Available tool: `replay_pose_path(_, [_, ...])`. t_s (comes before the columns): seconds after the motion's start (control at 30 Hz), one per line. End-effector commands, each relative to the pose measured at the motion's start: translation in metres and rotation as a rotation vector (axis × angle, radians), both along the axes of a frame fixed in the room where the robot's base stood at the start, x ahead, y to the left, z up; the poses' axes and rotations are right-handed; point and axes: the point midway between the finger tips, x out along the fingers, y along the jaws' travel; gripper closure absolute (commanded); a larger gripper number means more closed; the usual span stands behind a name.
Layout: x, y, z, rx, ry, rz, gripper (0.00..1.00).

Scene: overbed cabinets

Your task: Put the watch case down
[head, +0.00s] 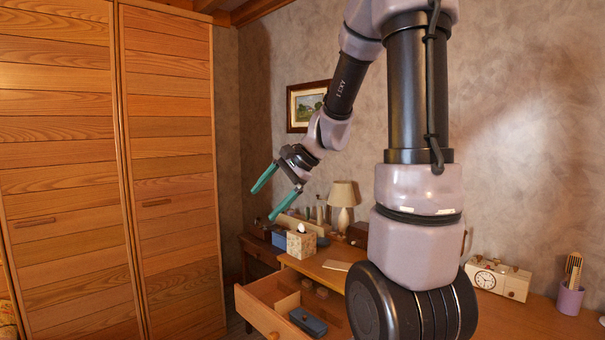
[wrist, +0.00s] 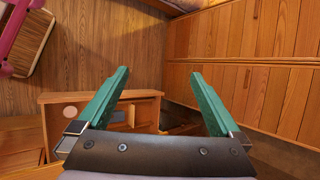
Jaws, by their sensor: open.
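My gripper (head: 263,204) is open with nothing between its two green fingers. It is raised above the desk at the left in the head view, and its fingers also show spread in the wrist view (wrist: 160,73). A long blue-grey case (head: 308,321), which looks like the watch case, lies in the open desk drawer (head: 262,314). It is well below and apart from my gripper.
A tissue box (head: 301,244), a lamp (head: 343,196) and a blue box (head: 280,239) stand on the desk. A clock radio (head: 498,279) and a pencil cup (head: 570,299) are at the right. A tall wooden wardrobe (head: 65,170) stands at the left.

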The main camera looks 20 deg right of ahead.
Motion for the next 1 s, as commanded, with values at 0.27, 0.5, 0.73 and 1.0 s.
replay_pose_path(0.27, [-0.103,0.004,0.060,-0.385,-0.255,0.294,0.00])
replay_pose_path(0.5, [-0.158,-0.012,0.082,-0.663,-0.421,0.423,0.00])
replay_pose_path(0.73, [-0.171,-0.020,0.086,-0.746,-0.464,0.451,0.00])
replay_pose_path(1.0, [-0.171,-0.020,0.086,-0.746,-0.464,0.450,0.00])
